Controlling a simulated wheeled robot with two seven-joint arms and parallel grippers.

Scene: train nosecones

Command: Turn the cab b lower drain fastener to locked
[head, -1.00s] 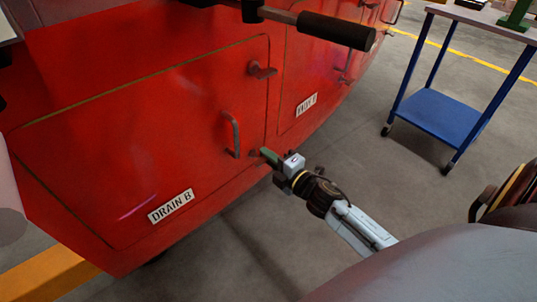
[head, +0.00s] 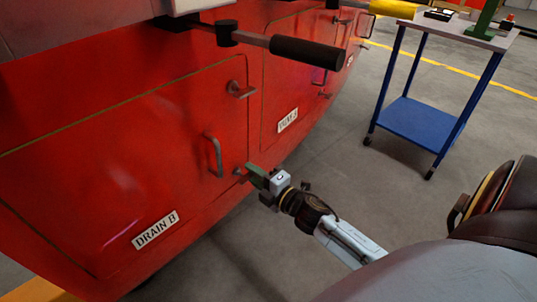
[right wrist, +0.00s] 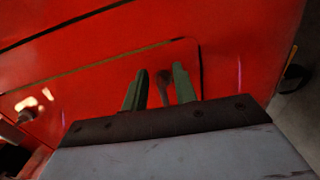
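The red panel marked DRAIN B (head: 110,185) is closed in the head view. Its lower fastener (head: 239,172) is a small reddish lever near the panel's lower right corner, partly hidden by my fingers. In the right wrist view the lever (right wrist: 164,84) stands between the two green fingers of my right gripper (right wrist: 160,90), with gaps on both sides. My right gripper (head: 252,174) is open around it in the head view. How far the lever is turned is hard to tell. My left gripper is out of view.
An upper fastener (head: 240,90) and a bar handle (head: 213,155) sit on the same panel. A dark handle (head: 308,52) juts out above. A second labelled panel (head: 290,90) is to the right. A blue cart (head: 418,120) stands at right, with clear floor between.

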